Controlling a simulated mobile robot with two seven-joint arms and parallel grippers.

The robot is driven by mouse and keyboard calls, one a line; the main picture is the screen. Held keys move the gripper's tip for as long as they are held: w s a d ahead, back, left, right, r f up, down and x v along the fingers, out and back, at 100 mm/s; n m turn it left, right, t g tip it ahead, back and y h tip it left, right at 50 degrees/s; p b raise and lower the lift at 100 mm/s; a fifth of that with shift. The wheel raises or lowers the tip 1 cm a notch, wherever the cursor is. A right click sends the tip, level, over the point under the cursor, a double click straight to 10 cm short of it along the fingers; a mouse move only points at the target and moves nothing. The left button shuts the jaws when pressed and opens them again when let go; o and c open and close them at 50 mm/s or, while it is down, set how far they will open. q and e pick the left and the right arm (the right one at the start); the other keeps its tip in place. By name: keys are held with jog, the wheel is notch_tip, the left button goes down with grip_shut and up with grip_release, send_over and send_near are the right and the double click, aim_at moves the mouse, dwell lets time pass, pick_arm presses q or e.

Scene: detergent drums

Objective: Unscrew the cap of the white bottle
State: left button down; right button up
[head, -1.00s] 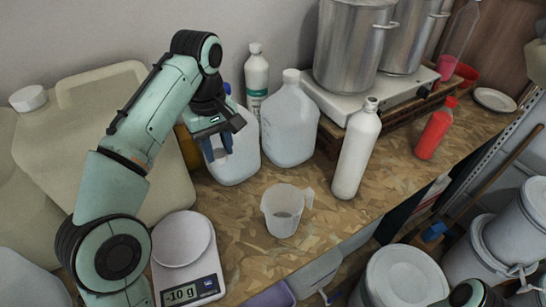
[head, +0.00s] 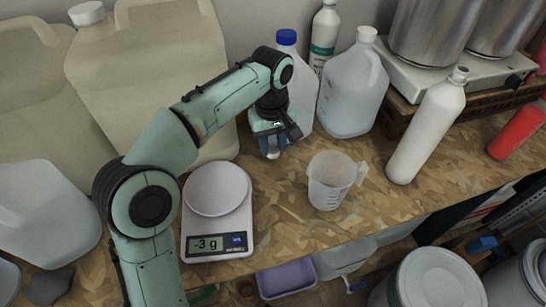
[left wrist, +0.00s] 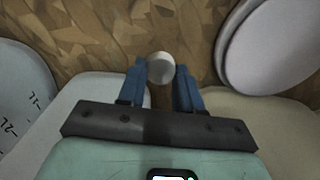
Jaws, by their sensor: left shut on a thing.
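A slim white bottle (head: 422,135) stands on the worktop at the right in the head view. Its short neck (head: 459,74) is pale grey and small, and I cannot tell clearly whether a cap sits on it. My left gripper (head: 272,150) is well to the left of this bottle, in front of the blue-capped jug. In the left wrist view the left gripper (left wrist: 160,82) is shut on a small round white cap (left wrist: 161,66). The cap is between its blue fingertips, above the wood-chip worktop. My right gripper is not in view.
A scale (head: 217,205) reading -3 g stands left of the left gripper. A clear measuring cup (head: 330,190) stands to its right. A blue-capped jug (head: 303,95), a white-capped jug (head: 352,92) and a large beige canister (head: 150,75) stand behind. Bare worktop (head: 285,215) lies in front.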

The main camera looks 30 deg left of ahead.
aim_at(273, 149)
pick_arm(q)
jog(key=shift+f+b, duration=0.5)
jog(key=shift+f, duration=1.65)
jog(key=c, duration=0.8)
grip_release()
jog(key=shift+f, duration=0.1)
jog(key=shift+o, duration=0.2)
notch_tip(273, 149, up, 12)
jog(key=p, duration=0.3)
jog(key=shift+a+p, duration=0.1)
jog(key=shift+p, duration=0.25)
